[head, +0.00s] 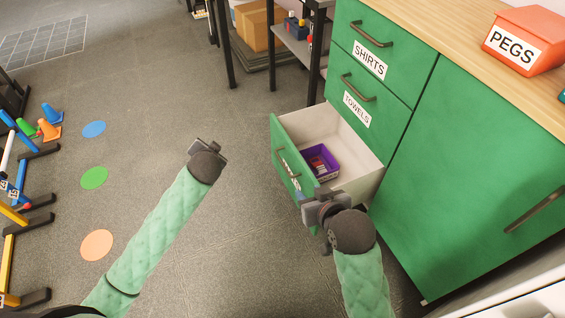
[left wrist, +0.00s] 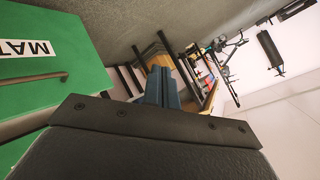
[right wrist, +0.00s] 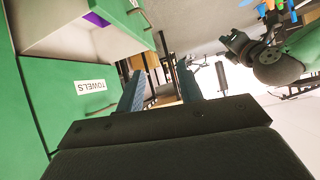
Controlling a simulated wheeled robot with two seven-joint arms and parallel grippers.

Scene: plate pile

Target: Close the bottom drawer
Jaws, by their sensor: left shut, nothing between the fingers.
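The bottom drawer (head: 281,138) of the green cabinet stands pulled open, its front facing left in the head view. A bar handle (head: 287,170) and a white label are on that front. A purple bin (head: 321,160) with small items lies inside. My right gripper (head: 311,199) is close to the drawer front's near corner; contact cannot be told. Its fingers are apart and empty in the right wrist view (right wrist: 158,88). My left gripper (head: 212,147) is left of the drawer, away from it, with its fingers together in the left wrist view (left wrist: 161,87).
The SHIRTS drawer (head: 396,62) and TOWELS drawer (head: 390,113) above are shut. An orange PEGS box (head: 525,40) sits on the wooden top. A dark shelf (head: 295,40) stands behind the cabinet. Floor left of the drawer is clear, with flat coloured discs and cones farther left.

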